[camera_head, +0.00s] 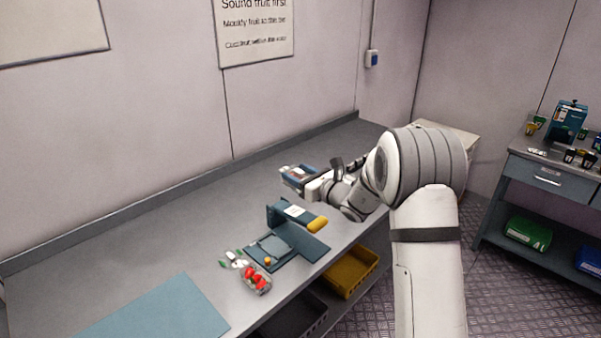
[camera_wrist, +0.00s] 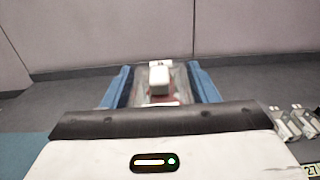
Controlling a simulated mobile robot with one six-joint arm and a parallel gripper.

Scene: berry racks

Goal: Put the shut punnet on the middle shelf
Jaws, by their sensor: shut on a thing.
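My gripper (camera_head: 297,174) is over the far part of the grey bench, beyond the blue press. In the wrist view, its two blue fingers (camera_wrist: 162,88) are shut on the sides of a clear punnet (camera_wrist: 180,74). The punnet has a white block-like piece on top and something dark red inside. Its lower part is hidden by my wrist. Whether its lid is fully shut cannot be told. I cannot make out a rack with a middle shelf in either view.
A blue press (camera_head: 283,215) with a yellow handle stands on the bench (camera_head: 130,225). Nearer lies another clear punnet with red berries (camera_head: 256,280), beside a blue mat (camera_head: 160,312). A yellow crate (camera_head: 350,272) sits below. A side table (camera_head: 548,176) at right holds small items.

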